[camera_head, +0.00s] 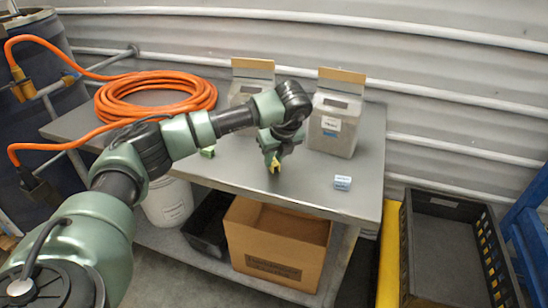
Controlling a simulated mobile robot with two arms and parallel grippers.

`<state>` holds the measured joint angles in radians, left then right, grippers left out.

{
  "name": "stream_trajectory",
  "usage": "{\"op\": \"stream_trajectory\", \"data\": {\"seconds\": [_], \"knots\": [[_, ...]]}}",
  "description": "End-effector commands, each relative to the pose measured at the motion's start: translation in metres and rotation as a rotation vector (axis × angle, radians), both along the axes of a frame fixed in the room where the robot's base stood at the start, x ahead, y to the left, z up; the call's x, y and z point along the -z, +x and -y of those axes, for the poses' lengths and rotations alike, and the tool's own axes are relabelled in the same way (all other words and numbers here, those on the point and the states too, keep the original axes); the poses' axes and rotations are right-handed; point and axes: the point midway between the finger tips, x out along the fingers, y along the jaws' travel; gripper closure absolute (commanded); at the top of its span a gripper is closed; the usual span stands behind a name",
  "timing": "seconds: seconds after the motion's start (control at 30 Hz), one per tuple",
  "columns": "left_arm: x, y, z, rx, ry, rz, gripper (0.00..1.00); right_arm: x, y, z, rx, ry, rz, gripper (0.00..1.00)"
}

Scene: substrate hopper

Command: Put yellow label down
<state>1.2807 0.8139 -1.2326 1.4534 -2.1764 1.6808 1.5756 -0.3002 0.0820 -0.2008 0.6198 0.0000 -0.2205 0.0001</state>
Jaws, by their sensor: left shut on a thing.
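The yellow label (275,164) shows as a small yellow piece at the tips of my left gripper (274,160). The gripper is shut on it, above or at the front part of the grey table (300,190); I cannot tell whether the label touches the surface. A green label (207,152) lies on the table to the left, partly behind my arm. A blue and white label block (342,183) sits on the table to the right. My right gripper is not in view.
Two grey hoppers (333,130) with tan tops stand at the back of the table; my arm partly hides the left one. A coiled orange hose (150,92) lies at the back left. Below are a cardboard box (270,262) and a white bucket (165,203). A black crate (408,245) is right.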

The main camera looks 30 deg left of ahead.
Motion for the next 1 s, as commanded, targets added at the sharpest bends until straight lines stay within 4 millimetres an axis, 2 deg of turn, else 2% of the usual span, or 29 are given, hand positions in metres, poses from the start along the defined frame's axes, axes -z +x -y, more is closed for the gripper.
{"op": "stream_trajectory", "data": {"seconds": [0.03, 0.1, 0.37, 0.53, 0.67, 1.0], "knots": [[0.001, 0.000, 0.000, 0.000, 0.000, 0.000, 0.74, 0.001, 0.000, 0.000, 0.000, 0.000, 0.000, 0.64], [0.001, 0.000, 0.000, 0.000, 0.000, 0.000, 0.58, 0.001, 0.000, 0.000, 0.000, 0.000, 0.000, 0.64], [0.000, 0.000, 0.000, 0.001, 0.000, 0.000, 0.58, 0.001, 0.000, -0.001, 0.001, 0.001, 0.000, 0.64], [-0.008, 0.000, 0.003, 0.002, -0.001, 0.003, 0.58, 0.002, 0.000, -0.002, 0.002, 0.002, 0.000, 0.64], [-0.027, -0.005, 0.010, 0.003, -0.001, 0.005, 0.58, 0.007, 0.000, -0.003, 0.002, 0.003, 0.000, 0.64], [-0.092, -0.019, 0.033, 0.002, 0.000, 0.004, 0.58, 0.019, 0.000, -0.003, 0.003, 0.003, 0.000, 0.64]]}}
